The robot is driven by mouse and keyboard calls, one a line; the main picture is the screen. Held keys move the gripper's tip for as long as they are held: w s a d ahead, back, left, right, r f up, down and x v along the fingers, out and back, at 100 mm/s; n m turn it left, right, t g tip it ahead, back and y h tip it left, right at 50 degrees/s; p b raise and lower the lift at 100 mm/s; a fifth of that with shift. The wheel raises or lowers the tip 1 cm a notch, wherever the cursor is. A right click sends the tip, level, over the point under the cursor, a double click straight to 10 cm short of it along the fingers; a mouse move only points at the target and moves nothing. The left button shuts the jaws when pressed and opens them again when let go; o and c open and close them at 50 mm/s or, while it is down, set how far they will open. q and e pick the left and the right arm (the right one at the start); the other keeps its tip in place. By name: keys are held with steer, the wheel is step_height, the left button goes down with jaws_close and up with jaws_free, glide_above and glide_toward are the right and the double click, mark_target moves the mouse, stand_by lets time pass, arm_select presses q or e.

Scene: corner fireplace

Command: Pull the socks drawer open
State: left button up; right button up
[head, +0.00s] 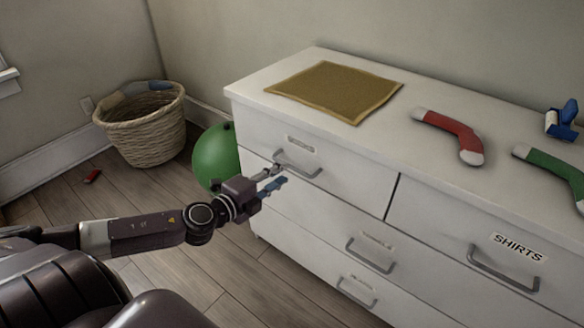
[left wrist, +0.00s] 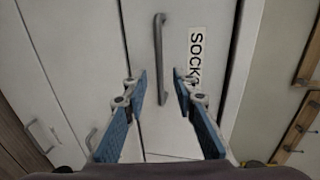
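The socks drawer (head: 262,150) is the upper left drawer of a white dresser and looks shut, its front flush. Its grey bar handle (head: 300,166) is in the head view; its small label there is too blurred to read. In the left wrist view the label SOCKS (left wrist: 195,58) reads clearly beside the handle (left wrist: 158,55). My left gripper (head: 277,175) is at the handle's left end in the head view. In the left wrist view its blue-padded fingers (left wrist: 160,88) are open, one on each side of the handle, with gaps between. My right gripper is not in view.
The SHIRTS drawer (head: 460,240) is to the right, with more drawers below. On top lie a mustard cloth (head: 335,90), a red sock (head: 450,134), a green sock (head: 555,170) and a blue object (head: 562,122).

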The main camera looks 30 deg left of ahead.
mark_target(291, 168)
arm_select(q)
steer(key=shift+x, duration=2.95)
jaws_close()
